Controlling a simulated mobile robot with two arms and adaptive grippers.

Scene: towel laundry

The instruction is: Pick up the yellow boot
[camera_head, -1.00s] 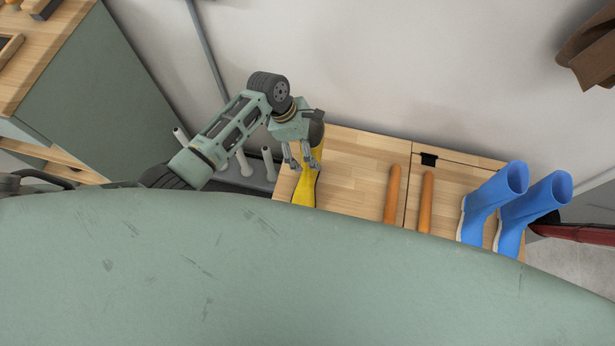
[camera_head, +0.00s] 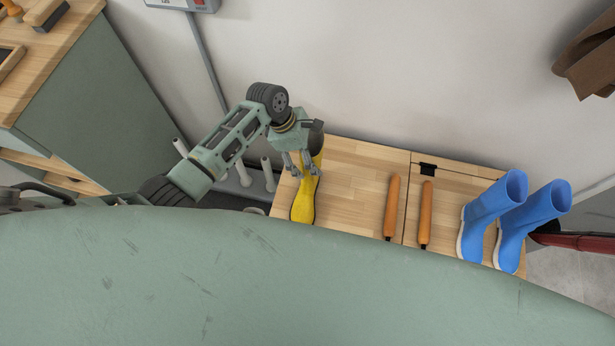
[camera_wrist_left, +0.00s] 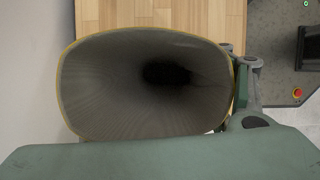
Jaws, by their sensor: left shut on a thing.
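The yellow boot (camera_head: 304,197) is at the left end of the wooden bench, close to the wall. In the left wrist view the boot's wide open top and dark grey inside (camera_wrist_left: 120,85) face the camera. My left gripper (camera_head: 309,166) is at the boot's upper shaft, shut on it. One gripper finger (camera_wrist_left: 250,85) shows at the right side of the boot's rim; the other is hidden. Whether the sole touches the bench cannot be told. My right gripper is not in view.
The bench (camera_head: 360,175) carries two orange handles (camera_head: 392,207) (camera_head: 426,215) and a pair of blue boots (camera_head: 490,215) (camera_head: 530,220) at its right end. A grey rack with upright pegs (camera_head: 268,173) stands left of the bench. The wall is behind.

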